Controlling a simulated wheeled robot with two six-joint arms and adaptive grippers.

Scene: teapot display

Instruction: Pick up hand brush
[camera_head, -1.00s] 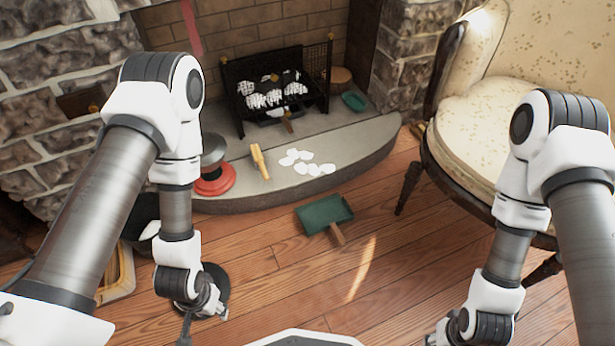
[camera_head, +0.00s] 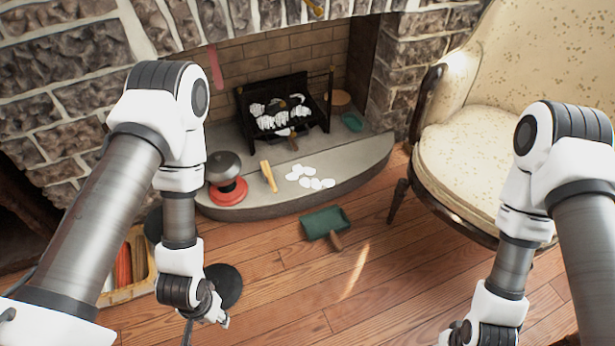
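A small yellow-handled tool (camera_head: 268,176), which looks like the hand brush, lies on the grey stone hearth, left of several white pieces. Its bristles cannot be made out. A green dustpan (camera_head: 322,223) with a wooden handle lies on the wooden floor in front of the hearth. My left gripper (camera_head: 217,314) hangs low at the lower left, in front of the hearth and apart from the tool. My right gripper (camera_head: 452,336) is at the bottom edge, partly cut off, far from the tool. The fingers of both are too small to judge.
A red-based round object (camera_head: 228,192) stands left of the tool. A black grate (camera_head: 284,113) is behind, inside the fireplace. A cream armchair (camera_head: 475,140) stands at the right. A box (camera_head: 130,287) and a dark round base (camera_head: 226,285) are near my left arm.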

